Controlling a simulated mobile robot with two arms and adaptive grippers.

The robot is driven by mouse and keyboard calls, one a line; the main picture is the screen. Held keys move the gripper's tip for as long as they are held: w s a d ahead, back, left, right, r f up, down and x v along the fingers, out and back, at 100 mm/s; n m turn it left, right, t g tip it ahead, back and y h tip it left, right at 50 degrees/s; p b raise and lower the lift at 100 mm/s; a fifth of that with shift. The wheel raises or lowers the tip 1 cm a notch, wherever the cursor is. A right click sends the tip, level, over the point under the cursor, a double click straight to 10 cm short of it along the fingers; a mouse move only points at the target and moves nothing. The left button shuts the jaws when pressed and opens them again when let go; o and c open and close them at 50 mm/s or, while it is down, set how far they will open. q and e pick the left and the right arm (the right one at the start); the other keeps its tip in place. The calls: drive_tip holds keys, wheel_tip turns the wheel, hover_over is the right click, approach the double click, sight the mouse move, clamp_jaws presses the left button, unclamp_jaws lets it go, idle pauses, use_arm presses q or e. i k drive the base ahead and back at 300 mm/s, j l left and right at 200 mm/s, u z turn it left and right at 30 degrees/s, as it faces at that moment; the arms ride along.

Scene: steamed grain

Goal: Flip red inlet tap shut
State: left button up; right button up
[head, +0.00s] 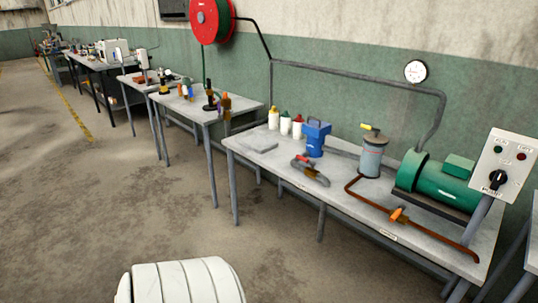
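A small red handle (306,157) sits on a short curved grey pipe piece (318,178) on the workbench, in front of a blue housing (316,138). It looks like the red tap. It is too small to tell its exact angle or whether it is open or shut. An orange tap-like fitting (398,214) sits on a copper pipe (362,198) near the bench's front edge. A yellow handle (370,127) tops a grey cylinder (371,158). Neither of my grippers is in view.
The pale workbench (262,165) also holds a green pump motor (445,186), white bottles (285,124) and a flat grey plate (258,145). A pump switch panel (503,165) stands at its right end. More tables run back left. Open concrete floor (130,215) lies in front.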

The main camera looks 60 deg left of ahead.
sight(313, 163)
drive_tip(key=u, duration=1.7)
drive_tip(key=i+u, duration=0.1)
drive_tip(key=i+l, duration=0.35)
drive_tip(key=i, duration=0.25)
drive_tip(key=i+l, duration=0.35)
drive_tip(key=i, duration=0.2)
drive_tip(key=i+l+u, duration=0.1)
drive_tip(key=i+l, duration=0.25)
drive_tip(key=i, duration=0.25)
